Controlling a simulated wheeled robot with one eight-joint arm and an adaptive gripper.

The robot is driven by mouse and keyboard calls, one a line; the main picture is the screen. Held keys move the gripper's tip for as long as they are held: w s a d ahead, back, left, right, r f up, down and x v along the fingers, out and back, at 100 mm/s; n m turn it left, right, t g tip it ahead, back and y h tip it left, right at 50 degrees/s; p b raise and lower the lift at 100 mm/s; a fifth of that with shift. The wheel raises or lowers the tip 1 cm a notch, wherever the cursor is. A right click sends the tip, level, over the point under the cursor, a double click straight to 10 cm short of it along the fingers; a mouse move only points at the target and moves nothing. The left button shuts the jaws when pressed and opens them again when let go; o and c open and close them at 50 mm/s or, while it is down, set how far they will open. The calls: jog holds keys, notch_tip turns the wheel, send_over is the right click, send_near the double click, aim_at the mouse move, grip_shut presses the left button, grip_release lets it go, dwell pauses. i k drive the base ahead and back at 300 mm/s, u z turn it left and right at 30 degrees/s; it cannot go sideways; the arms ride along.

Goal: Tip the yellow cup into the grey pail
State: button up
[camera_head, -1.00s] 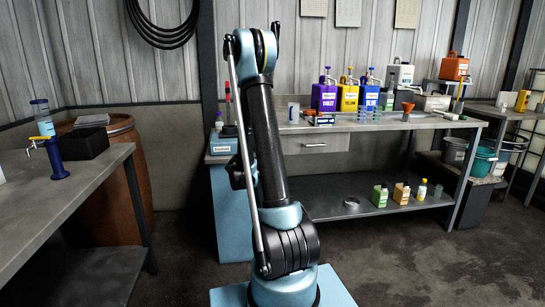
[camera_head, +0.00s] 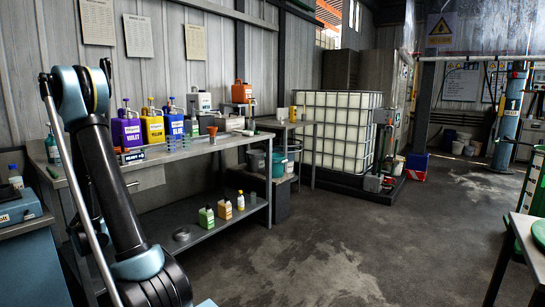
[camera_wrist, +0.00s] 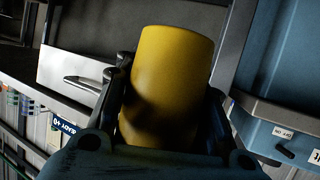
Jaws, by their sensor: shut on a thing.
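The yellow cup (camera_wrist: 172,70) fills the middle of the wrist view, its smooth side lit from above and its lower part in shadow. My gripper (camera_wrist: 168,95) is shut on it, with a dark finger on each side. Whether the cup holds anything cannot be told. In the head view a grey pail (camera_head: 256,160) stands on a low stand past the bench's right end, beside a teal bucket (camera_head: 278,164). My gripper and the cup are not visible in the head view; only my arm shows at the left.
The workbench (camera_head: 235,140) holds violet, yellow and blue jugs (camera_head: 153,125). Small bottles (camera_head: 224,209) stand on its lower shelf. A caged white tank (camera_head: 338,132) stands behind. A table (camera_head: 525,240) edges in at right. The middle floor is clear.

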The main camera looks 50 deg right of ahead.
aim_at(255, 159)
jog(key=z, duration=2.65)
jog(key=i, duration=2.75)
